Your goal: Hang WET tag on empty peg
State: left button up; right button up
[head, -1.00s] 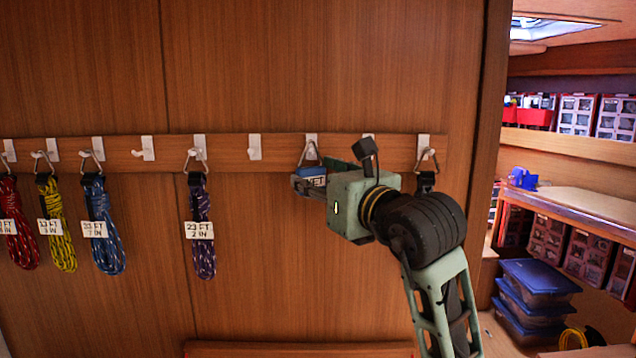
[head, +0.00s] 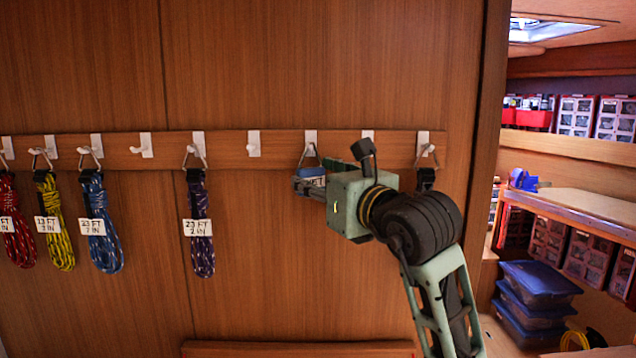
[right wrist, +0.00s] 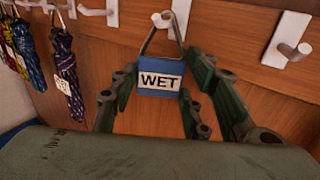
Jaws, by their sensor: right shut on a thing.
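The blue WET tag (right wrist: 160,78) has a white label and a metal loop on top. It also shows in the head view (head: 309,176), partly hidden by my gripper. My right gripper (right wrist: 158,100) is shut on the tag, with its fingers at the tag's two sides. In the head view the loop reaches up to that peg (head: 311,138). I cannot tell whether the peg bears it. My left gripper is not in view.
Bare pegs stand on the wooden rail to the left (head: 254,145) and farther left (head: 142,146). Coiled ropes hang from other pegs, including a purple one (head: 200,225). The bare peg to the right (right wrist: 290,50) is close to my gripper.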

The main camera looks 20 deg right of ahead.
jog(key=o, duration=1.2)
jog(key=shift+a, duration=0.1)
